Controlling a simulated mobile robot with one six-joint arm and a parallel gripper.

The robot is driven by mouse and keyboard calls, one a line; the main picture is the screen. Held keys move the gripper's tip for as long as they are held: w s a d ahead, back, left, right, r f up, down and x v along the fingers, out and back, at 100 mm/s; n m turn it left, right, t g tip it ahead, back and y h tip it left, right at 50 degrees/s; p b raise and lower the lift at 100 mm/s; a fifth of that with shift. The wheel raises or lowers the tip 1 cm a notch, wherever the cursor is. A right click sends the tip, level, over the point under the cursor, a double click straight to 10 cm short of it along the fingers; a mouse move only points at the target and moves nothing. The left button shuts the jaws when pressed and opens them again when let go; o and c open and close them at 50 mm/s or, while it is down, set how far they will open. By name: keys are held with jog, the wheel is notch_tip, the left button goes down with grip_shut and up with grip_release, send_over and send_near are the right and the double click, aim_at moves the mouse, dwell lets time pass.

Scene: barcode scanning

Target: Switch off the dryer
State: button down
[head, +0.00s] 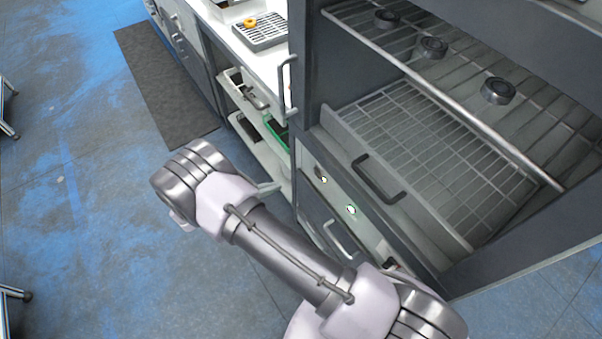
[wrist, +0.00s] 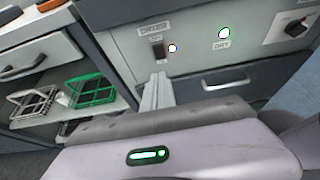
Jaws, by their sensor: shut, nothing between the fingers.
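The dryer (head: 312,62) is a grey cabinet with wire racks, at the right of the head view. Its front panel (wrist: 195,62) fills the upper part of the wrist view. A dark rocker switch (wrist: 158,50) sits under the label DRYER, with a small lit white lamp (wrist: 172,48) beside it. A round light marked DRY (wrist: 224,33) is lit, with a greenish rim. A black knob (wrist: 296,28) is at the right. My gripper (wrist: 158,82) is shut and empty, its fingertips just below the switch in the picture. I cannot tell whether they touch the panel.
A drawer handle (wrist: 227,79) is below the panel. Left of the dryer, shelves hold a green basket (wrist: 90,91) and a metal basket (wrist: 33,103). Three round dark parts, one of them here (head: 432,47), lie on the upper rack. The blue floor (head: 90,230) at left is largely clear.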

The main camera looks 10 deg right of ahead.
jog(key=b, duration=0.3)
send_near(315, 170)
notch_tip(315, 170, down, 4)
jog(key=d, duration=0.2)
jog(key=shift+w+d+r, duration=0.25)
jog(key=shift+w+d, duration=0.15)
jog(key=shift+d, duration=0.2)
jog(key=shift+w+d+r, duration=0.25)
jog(key=shift+w+d, duration=0.15)
jog(key=shift+d, duration=0.2)
jog(key=shift+w+d+r, duration=0.2)
jog(key=shift+d, duration=0.35)
jog(key=shift+r, duration=0.1)
jog(key=shift+w+d+r+g+y+p, duration=0.2)
jog(key=shift+d+r+g+y+p, duration=0.15)
jog(key=shift+p, duration=0.2)
jog(key=shift+f, duration=0.3)
jog(key=shift+r, duration=0.1)
